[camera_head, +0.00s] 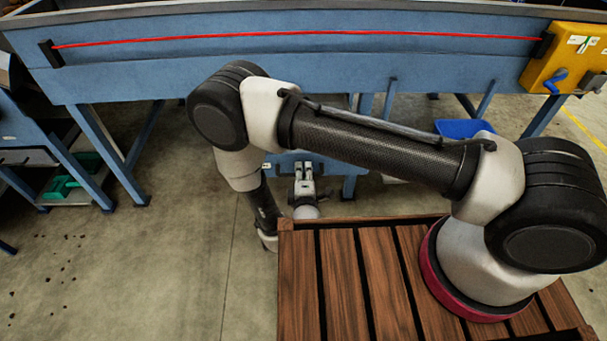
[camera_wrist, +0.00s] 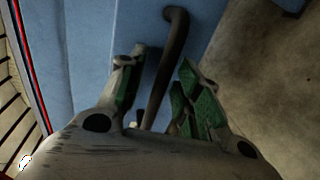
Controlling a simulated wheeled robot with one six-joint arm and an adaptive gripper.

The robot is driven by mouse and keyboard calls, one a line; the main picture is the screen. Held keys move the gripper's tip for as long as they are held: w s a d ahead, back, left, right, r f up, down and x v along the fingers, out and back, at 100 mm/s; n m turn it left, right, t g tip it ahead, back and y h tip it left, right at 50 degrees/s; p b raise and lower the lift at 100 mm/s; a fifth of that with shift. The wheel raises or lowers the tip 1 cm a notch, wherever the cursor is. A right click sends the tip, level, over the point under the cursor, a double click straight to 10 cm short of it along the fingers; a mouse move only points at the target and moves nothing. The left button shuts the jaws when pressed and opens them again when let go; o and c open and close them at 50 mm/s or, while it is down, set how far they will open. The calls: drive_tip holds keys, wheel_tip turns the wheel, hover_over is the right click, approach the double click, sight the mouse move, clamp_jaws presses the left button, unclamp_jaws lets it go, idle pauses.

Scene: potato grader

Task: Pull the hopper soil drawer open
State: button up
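The soil drawer's blue front (camera_head: 337,164) shows low under the blue machine in the head view, partly covered by my arm and gripper. In the wrist view a dark bar handle (camera_wrist: 170,70) stands out from the blue panel (camera_wrist: 140,20). My gripper (camera_wrist: 163,90) is open, with green-padded fingers on either side of the handle. The handle passes between them, and gaps show beside it. In the head view my gripper (camera_head: 304,172) points at the drawer front; the handle is not clear there. I see no clear gap showing the drawer pulled out.
A red cord (camera_head: 300,36) runs along the machine's side. A yellow control box (camera_head: 563,58) is at the upper right. A blue bin (camera_head: 463,129) lies beneath the machine, and green crates (camera_head: 68,180) stand at left.

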drive_tip(key=shift+r, duration=0.45)
drive_tip(key=o, duration=1.1)
drive_tip(key=r, duration=0.7)
drive_tip(key=shift+w+r, duration=0.2)
drive_tip(key=shift+r, duration=0.1)
drive_tip(key=shift+c, duration=0.2)
drive_tip(key=shift+r, duration=0.4)
drive_tip(key=shift+s+r, duration=0.3)
drive_tip(key=shift+r, duration=0.2)
drive_tip(key=shift+c, duration=0.9)
drive_tip(key=c, duration=0.9)
drive_tip(key=shift+w+f, duration=0.1)
drive_tip(key=shift+f, duration=0.05)
